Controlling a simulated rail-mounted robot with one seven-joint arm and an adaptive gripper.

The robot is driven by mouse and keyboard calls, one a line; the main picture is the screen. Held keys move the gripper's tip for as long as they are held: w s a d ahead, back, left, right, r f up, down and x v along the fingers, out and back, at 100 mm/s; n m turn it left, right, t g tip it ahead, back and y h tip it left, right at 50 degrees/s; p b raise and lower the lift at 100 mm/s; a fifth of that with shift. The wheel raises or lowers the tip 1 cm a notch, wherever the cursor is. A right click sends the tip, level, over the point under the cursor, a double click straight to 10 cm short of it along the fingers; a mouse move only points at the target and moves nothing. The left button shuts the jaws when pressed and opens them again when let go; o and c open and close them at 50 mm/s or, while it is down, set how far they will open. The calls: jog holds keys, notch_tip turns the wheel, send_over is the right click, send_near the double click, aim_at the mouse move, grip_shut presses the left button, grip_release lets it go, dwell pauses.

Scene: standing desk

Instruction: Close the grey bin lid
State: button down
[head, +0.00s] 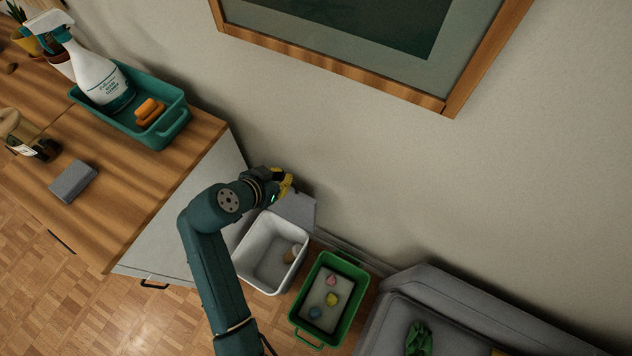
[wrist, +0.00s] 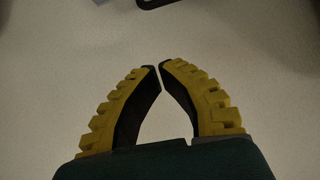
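The grey bin (head: 246,264) stands on the floor beside the desk's white side panel. Its lid (head: 297,209) is open, tilted up at the bin's back edge near the wall. A small tan, cylinder-like item (head: 291,253) lies inside the bin. My gripper (head: 290,187) is by the upper edge of the lid, close to the wall; I cannot tell whether it touches the lid. In the wrist view, its yellow fingers (wrist: 160,67) come together at the tips with nothing between them, with the pale wall behind.
A green bin (head: 346,330) with several coloured balls stands right of the grey bin, and a dark grey container (head: 450,308) is further right. The wooden desk (head: 150,185) at left holds a teal tray (head: 180,127), a spray bottle (head: 97,77) and a grey block (head: 73,181).

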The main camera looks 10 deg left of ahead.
jog(key=w+f+b, duration=0.4)
jog(key=w+f, duration=0.1)
jog(key=f, duration=0.4)
jog(key=shift+w+a+n+y, duration=0.3)
jog(key=shift+w+a, duration=0.05)
jog(key=shift+a, duration=0.05)
jog(key=shift+s+f, duration=0.1)
jog(key=shift+f, duration=0.05)
